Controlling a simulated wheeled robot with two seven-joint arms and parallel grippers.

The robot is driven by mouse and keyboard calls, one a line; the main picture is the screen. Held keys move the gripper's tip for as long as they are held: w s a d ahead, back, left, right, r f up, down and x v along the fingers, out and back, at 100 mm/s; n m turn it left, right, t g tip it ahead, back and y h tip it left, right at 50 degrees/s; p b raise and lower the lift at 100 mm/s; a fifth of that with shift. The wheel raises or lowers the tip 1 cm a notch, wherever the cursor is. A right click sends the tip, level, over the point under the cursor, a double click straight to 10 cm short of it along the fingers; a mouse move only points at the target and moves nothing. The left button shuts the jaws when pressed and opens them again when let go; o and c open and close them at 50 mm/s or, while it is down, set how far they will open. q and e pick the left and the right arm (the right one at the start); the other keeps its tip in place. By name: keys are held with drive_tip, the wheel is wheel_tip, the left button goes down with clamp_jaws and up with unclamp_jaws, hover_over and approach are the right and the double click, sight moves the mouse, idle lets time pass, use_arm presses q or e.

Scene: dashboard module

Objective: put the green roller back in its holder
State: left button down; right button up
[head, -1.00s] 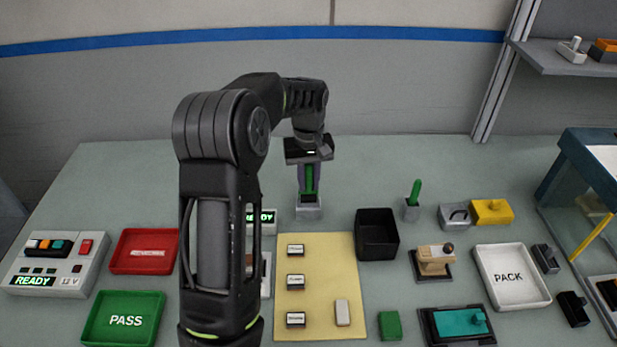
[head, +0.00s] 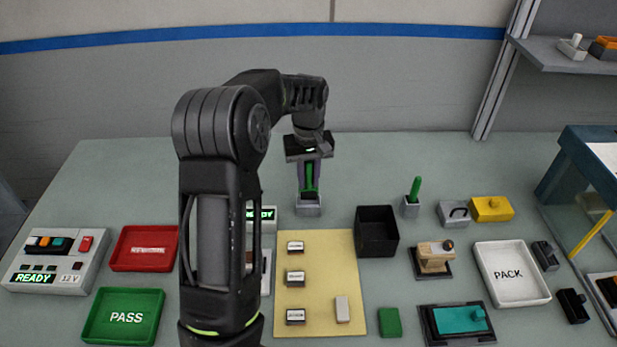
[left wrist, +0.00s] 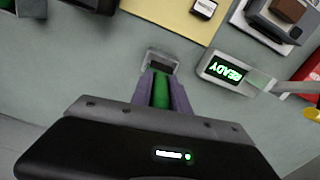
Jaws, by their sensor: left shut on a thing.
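My left gripper (head: 309,184) points down at the back middle of the bench, its purple fingers shut on the green roller (head: 309,177). The roller is upright and also shows between the fingers in the left wrist view (left wrist: 161,90). A grey holder (head: 308,210) is directly below; its dark opening shows just beyond the fingertips in the left wrist view, where the holder (left wrist: 150,55) is partly covered. The roller's lower end is at the opening; I cannot tell how deep it sits. My right gripper is not in view.
Another green upright piece (head: 415,188) stands in a small grey block to the right. A black bin (head: 377,245) and yellow mat (head: 342,275) lie in front. A READY display (left wrist: 229,73) is close to the holder. The bench behind is clear.

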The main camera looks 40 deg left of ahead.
sight(308, 187)
use_arm(q)
drive_tip(key=shift+f+b, duration=1)
drive_tip(key=shift+f, duration=0.45)
drive_tip(key=shift+f+b, duration=0.8)
drive_tip(key=shift+f, duration=0.6)
drive_tip(key=shift+r, duration=0.1)
drive_tip(key=shift+r+p, duration=0.75)
drive_tip(key=shift+r, duration=0.4)
drive_tip(key=shift+r+p, duration=0.35)
idle(0.9)
drive_tip(key=shift+f+b, duration=0.45)
drive_tip(key=shift+f, duration=0.1)
